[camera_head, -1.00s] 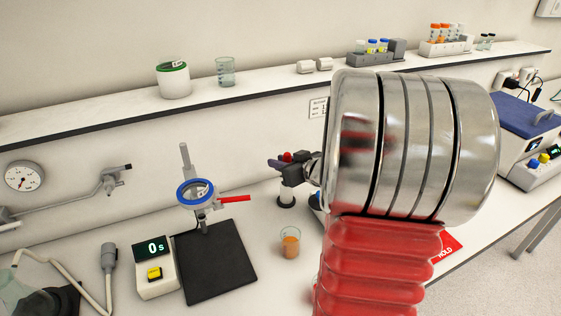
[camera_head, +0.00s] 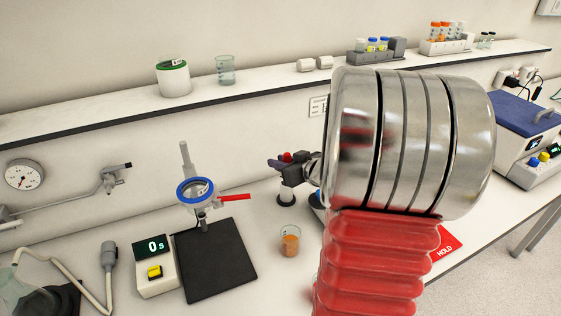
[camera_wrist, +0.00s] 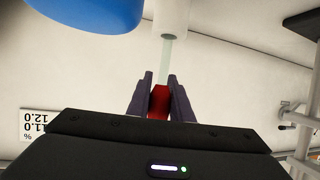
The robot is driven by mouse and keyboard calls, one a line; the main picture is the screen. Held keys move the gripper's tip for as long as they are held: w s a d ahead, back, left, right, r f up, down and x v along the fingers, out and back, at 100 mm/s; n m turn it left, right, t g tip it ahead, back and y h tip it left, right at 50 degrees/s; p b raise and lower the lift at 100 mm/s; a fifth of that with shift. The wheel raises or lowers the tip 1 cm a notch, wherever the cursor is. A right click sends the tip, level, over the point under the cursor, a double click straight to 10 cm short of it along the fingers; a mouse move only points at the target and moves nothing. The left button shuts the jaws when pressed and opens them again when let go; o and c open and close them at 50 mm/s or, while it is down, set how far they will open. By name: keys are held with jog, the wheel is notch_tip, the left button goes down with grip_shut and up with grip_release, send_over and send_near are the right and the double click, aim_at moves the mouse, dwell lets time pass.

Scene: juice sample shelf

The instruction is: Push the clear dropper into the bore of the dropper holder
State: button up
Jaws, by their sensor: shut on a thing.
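The clear dropper has a red bulb (camera_wrist: 158,102) and a clear tube (camera_wrist: 166,55). My gripper (camera_wrist: 159,84) is shut on the red bulb in the wrist view. The tube runs from the bulb to the white dropper holder (camera_wrist: 172,16), where its end meets the holder; I cannot tell how deep it is in the bore. In the head view my gripper (camera_head: 276,165) is above the holder (camera_head: 286,188), with the red bulb (camera_head: 286,156) just showing at the jaws. The tube is hidden there.
A blue rounded thing (camera_wrist: 88,12) is close beside the holder. A beaker of orange juice (camera_head: 290,241) stands in front on the bench. A stand with a blue ring (camera_head: 195,191) and red handle is to the left. My arm blocks the view to the right.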

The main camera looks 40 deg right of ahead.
jog(key=shift+f, duration=1.3)
dwell(0.4)
jog(key=o, duration=0.8)
jog(key=v, duration=1.4)
jog(key=shift+f, duration=0.1)
jog(key=shift+w, duration=0.15)
